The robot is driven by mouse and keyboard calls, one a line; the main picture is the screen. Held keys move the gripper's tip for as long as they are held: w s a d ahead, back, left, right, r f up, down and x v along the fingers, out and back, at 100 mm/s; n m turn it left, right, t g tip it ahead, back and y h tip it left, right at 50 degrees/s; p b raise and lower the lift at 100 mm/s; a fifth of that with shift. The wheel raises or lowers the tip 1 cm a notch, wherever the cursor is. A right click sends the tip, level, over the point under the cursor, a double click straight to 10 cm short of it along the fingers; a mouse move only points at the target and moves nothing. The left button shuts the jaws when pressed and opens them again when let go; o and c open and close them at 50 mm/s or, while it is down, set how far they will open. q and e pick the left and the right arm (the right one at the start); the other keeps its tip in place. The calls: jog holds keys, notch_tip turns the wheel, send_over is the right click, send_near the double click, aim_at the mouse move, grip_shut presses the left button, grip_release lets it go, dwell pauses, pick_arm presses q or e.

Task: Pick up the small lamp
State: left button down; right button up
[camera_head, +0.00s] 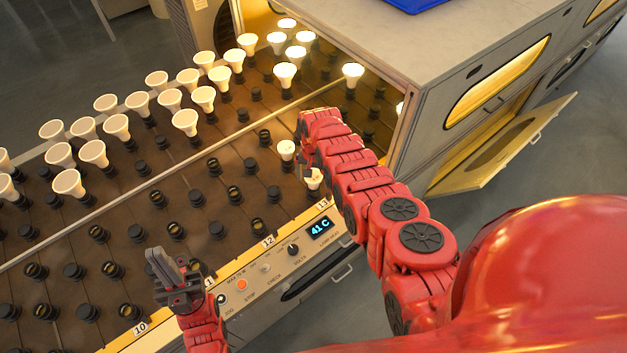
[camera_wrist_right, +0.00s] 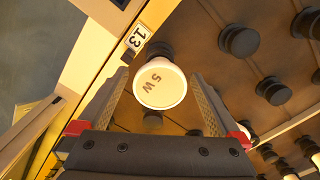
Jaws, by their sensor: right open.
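A small white lamp marked "5 W" (camera_wrist_right: 160,86) stands near the tag "13" in the right wrist view, between the two fingers of my open right gripper (camera_wrist_right: 160,76). Gaps show on both sides of it, so the fingers do not clasp it. In the head view this lamp (camera_head: 314,180) is at the front edge of the rack, partly covered by my right gripper (camera_head: 307,172). Another small white lamp (camera_head: 286,150) stands just behind it. My left gripper (camera_head: 163,262) is over the front left of the rack, apart from any lamp; its finger gap is unclear.
The rack (camera_head: 187,155) holds many black sockets, with several larger white lamps at the back left and lit ones inside the oven (camera_head: 420,70). A control panel with a "41 C" display (camera_head: 320,228) runs along the front. An open yellow door (camera_head: 505,150) juts out at right.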

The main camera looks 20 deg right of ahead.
jog(key=c, duration=1.3)
jog(key=shift+w+r, duration=0.1)
jog(key=shift+r, duration=0.15)
